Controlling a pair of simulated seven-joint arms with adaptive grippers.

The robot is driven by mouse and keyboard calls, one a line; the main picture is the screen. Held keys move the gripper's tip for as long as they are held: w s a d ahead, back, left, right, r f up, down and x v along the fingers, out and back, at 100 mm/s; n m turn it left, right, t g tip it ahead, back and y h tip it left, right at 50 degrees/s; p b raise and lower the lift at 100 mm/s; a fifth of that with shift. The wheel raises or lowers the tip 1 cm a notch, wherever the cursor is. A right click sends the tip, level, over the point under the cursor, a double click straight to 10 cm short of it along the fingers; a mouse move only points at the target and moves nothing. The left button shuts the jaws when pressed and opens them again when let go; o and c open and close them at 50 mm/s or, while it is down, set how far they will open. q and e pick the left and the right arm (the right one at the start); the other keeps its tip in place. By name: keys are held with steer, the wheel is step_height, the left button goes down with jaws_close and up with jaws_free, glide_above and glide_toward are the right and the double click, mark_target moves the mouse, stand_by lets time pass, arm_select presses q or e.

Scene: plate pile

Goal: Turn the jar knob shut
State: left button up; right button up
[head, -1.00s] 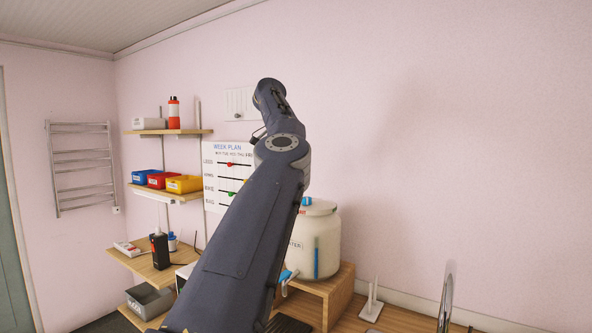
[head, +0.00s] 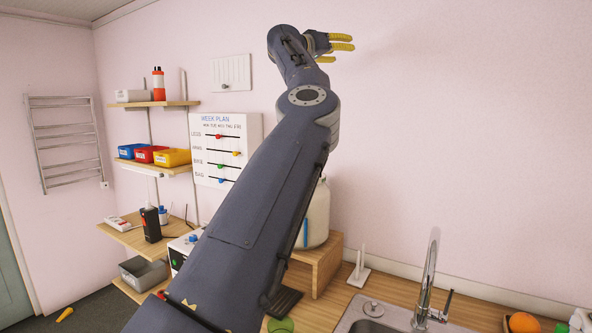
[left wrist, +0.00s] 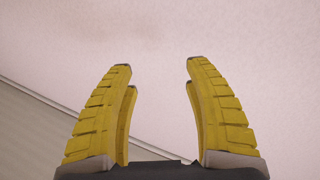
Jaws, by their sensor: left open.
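The jar (head: 318,215) is a cream-white container with a blue stripe, standing on a small wooden riser in the head view. My left arm covers most of it, and its knob is hidden. My left gripper (head: 342,43) is raised high in front of the pink wall, well above the jar, with its yellow fingers pointing right. In the left wrist view the left gripper (left wrist: 160,75) is open and empty, facing bare wall and a strip of ceiling. My right gripper is not in view.
The wooden riser (head: 326,262) stands on the counter beside a white upright holder (head: 359,270). A sink with a tall tap (head: 428,275) lies to the right. Shelves with coloured bins (head: 151,155) and a week plan board (head: 226,145) are at the left. Wall space at right is free.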

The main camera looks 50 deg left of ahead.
arm_select(q)
steer(key=s+a+r+n+y, duration=0.85)
steer(key=r+n+y, duration=0.35)
steer(key=n+y, duration=0.4)
steer(key=s+a+f+n+g+y, duration=0.2)
steer(key=s+a+f+n+g, duration=0.15)
steer(key=s+n+g, duration=0.4)
steer(key=s+a+f+n+g+y, duration=0.25)
steer(key=s+a+n+g, duration=0.2)
steer(key=n+g, duration=0.55)
step_height(320, 180, down, 18)
steer(key=s+d+r+n+g+h, duration=0.1)
steer(key=s+d+n+g+h, duration=0.1)
steer(key=n+h, duration=0.6)
steer(key=w+d+f+t+h, duration=0.45)
steer(key=d+f+h, duration=0.55)
steer(key=d+f, duration=0.25)
steer(key=shift+g, duration=0.5)
steer(key=x, duration=1)
steer(key=w+x, duration=0.1)
steer(key=x, duration=0.5)
steer(key=shift+w+r, duration=0.1)
